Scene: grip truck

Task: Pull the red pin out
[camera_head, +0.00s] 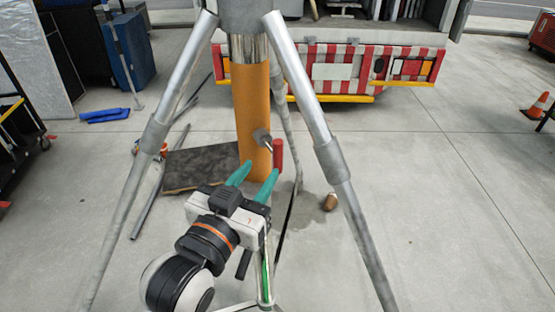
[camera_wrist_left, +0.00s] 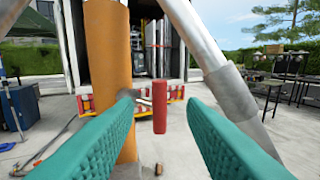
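The red pin (camera_head: 278,155) is a short upright red cylinder at the right side of the orange post. A grey metal knob (camera_head: 262,138) joins it to the post (camera_head: 250,115). In the left wrist view the red pin (camera_wrist_left: 159,106) hangs between and beyond the green fingers. My left gripper (camera_head: 257,178) is open, its two green fingers spread, just in front of and below the pin. It also shows in the left wrist view (camera_wrist_left: 160,125), with nothing between the fingertips that I can see held. My right gripper is not in view.
Grey tripod legs (camera_head: 330,155) stand on both sides of the post and frame my left arm. A dark board (camera_head: 200,168) lies on the concrete at left. A truck with a red and white striped rear (camera_head: 335,68) stands behind. The floor at right is mostly clear.

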